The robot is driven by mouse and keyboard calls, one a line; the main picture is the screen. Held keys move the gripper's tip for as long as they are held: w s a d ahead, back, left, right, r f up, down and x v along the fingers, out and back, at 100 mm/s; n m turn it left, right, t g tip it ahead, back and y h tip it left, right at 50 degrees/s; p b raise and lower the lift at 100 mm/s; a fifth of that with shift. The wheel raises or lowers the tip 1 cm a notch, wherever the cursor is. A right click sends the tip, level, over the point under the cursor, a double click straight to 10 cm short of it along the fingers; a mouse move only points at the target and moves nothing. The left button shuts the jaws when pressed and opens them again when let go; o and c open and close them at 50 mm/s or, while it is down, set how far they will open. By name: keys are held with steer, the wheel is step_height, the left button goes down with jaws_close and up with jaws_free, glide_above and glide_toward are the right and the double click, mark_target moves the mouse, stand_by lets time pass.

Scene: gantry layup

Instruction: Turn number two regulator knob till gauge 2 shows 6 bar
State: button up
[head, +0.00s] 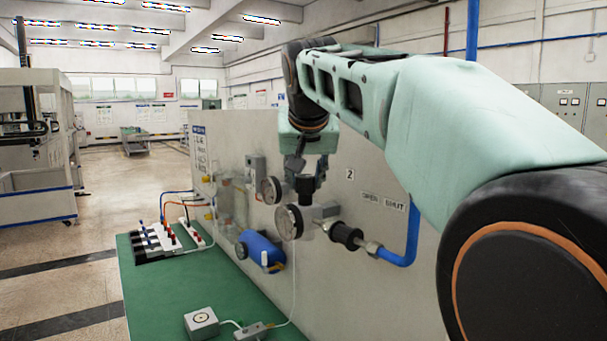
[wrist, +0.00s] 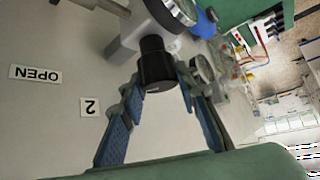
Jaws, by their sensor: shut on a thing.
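The number two regulator knob is a black cylinder (head: 305,185) on top of a grey regulator body, beside the "2" label (head: 350,174) on the panel. My gripper (head: 305,167) reaches down over it from above. In the wrist view the knob (wrist: 156,62) sits between the blue-padded fingertips, and my gripper (wrist: 160,82) is shut on it. Gauge 2 (head: 288,222) is the nearer round dial, just left of the regulator; its needle is too small to read. In the wrist view this gauge (wrist: 172,8) is cut by the top edge and seen obliquely.
A second gauge (head: 271,190) sits just behind. "OPEN" and "SHUT" labels (head: 382,201) and a blue pipe (head: 411,235) are to the right. The green bench (head: 150,300) has free room in front.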

steer(key=shift+r+m+h+p, duration=0.1)
steer(key=shift+m+h+p, duration=0.2)
steer(key=shift+m+h, duration=0.55)
steer(key=o, duration=1.2)
steer(key=shift+c, duration=0.2)
steer(key=v, duration=1.2)
